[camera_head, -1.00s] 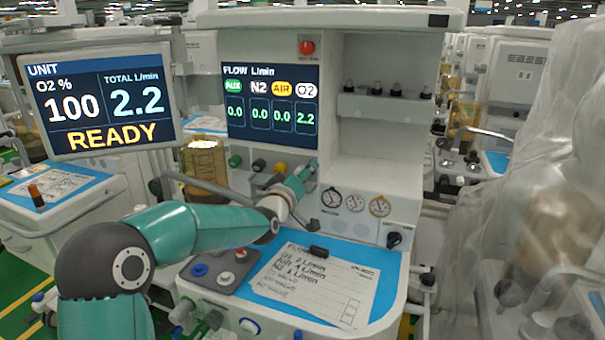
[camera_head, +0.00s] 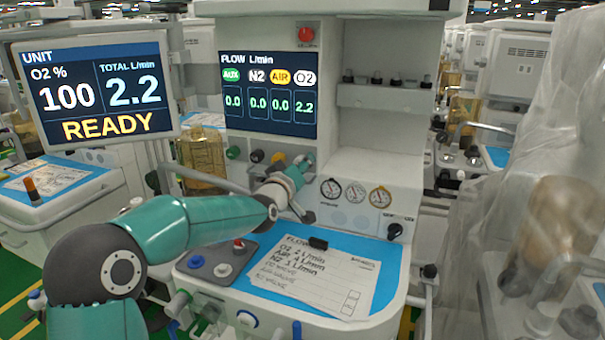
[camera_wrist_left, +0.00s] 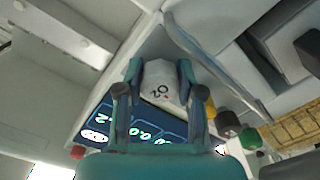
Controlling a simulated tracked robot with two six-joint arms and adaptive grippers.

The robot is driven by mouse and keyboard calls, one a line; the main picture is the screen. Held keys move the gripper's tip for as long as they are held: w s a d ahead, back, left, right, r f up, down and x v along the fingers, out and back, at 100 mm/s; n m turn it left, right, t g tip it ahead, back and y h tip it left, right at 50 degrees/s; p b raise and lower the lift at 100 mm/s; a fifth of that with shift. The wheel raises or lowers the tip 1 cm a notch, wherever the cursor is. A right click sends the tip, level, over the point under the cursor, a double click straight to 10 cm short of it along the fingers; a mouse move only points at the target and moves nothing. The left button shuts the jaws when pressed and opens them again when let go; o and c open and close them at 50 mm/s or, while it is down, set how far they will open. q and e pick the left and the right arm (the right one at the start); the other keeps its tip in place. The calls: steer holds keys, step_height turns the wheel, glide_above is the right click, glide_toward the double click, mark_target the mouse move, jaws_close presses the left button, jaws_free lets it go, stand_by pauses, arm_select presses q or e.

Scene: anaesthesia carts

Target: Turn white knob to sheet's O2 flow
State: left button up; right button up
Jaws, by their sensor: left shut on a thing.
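The white O2 knob (camera_wrist_left: 160,82) sits between the fingers of my left gripper (camera_wrist_left: 160,92) in the left wrist view. In the head view my left gripper (camera_head: 300,165) is at the right end of the knob row under the flow display and mostly hides the white knob. The flow display (camera_head: 268,95) reads 2.2 under O2 and 0.0 under AUX, N2 and AIR. The sheet (camera_head: 320,280) lists O2 at 2 L/min. My right gripper is out of view.
Green (camera_head: 233,153), black (camera_head: 257,156) and yellow (camera_head: 278,158) knobs stand left of my gripper. The unit screen (camera_head: 97,97) reads 100, 2.2 and READY. Gauges (camera_head: 355,192) sit to the right. A bent grey bar (camera_head: 220,184) runs close to my arm.

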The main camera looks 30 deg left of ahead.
arm_select(q)
steer(key=o, duration=1.2)
steer(key=shift+c, duration=0.2)
steer(key=v, duration=1.2)
steer(key=shift+f, duration=0.1)
